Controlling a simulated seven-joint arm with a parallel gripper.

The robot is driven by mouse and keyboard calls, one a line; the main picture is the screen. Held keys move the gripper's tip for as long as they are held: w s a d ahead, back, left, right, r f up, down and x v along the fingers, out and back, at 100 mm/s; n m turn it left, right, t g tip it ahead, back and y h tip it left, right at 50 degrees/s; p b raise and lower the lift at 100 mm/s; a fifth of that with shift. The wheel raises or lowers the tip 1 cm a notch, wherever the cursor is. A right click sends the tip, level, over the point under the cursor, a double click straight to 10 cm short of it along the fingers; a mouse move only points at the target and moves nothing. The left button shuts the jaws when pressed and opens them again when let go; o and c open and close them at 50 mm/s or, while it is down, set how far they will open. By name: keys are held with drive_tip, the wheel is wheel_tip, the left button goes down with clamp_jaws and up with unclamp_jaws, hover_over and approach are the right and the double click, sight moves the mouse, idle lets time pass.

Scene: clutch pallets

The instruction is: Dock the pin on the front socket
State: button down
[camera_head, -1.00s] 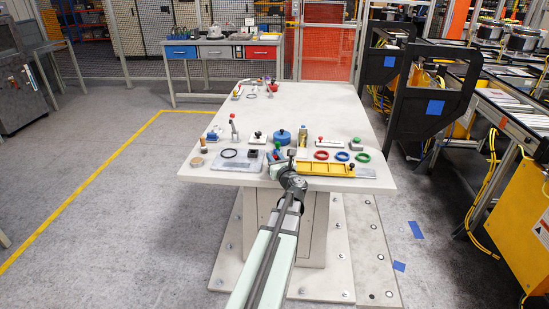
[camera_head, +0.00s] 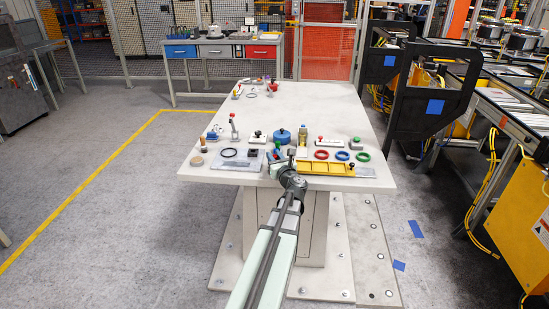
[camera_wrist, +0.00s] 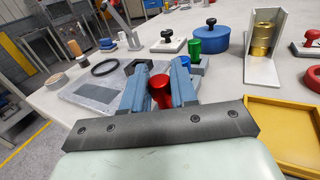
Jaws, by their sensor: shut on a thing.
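My gripper (camera_wrist: 158,78) is shut on a red knob-topped piece, which I take to be the pin (camera_wrist: 160,92). Its lower part is hidden between the blue-grey fingers. In the head view my gripper (camera_head: 284,160) is over the front edge of the table, just right of a grey plate (camera_head: 222,163). The plate also shows in the wrist view (camera_wrist: 88,97), left of the fingers. A dark block (camera_wrist: 138,65) sits on the plate behind the left finger. A green knob (camera_wrist: 195,47) stands just beyond the right finger. I cannot tell which part is the front socket.
A yellow tray (camera_head: 313,174) is close on the right. A black ring (camera_head: 228,152) lies on the plate. A blue round pot (camera_head: 282,136), a brass cylinder in a holder (camera_head: 303,137) and coloured rings stand behind. The table's middle (camera_head: 310,108) is clear.

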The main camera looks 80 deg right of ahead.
drive_tip(key=shift+f, duration=0.6)
drive_tip(key=c, duration=1.2)
unclamp_jaws()
drive_tip(key=shift+o, duration=0.2)
drive_tip(key=shift+a, duration=0.1)
drive_tip(key=v, duration=1)
drive_tip(key=shift+s+a, duration=0.2)
drive_tip(key=shift+a, duration=0.15)
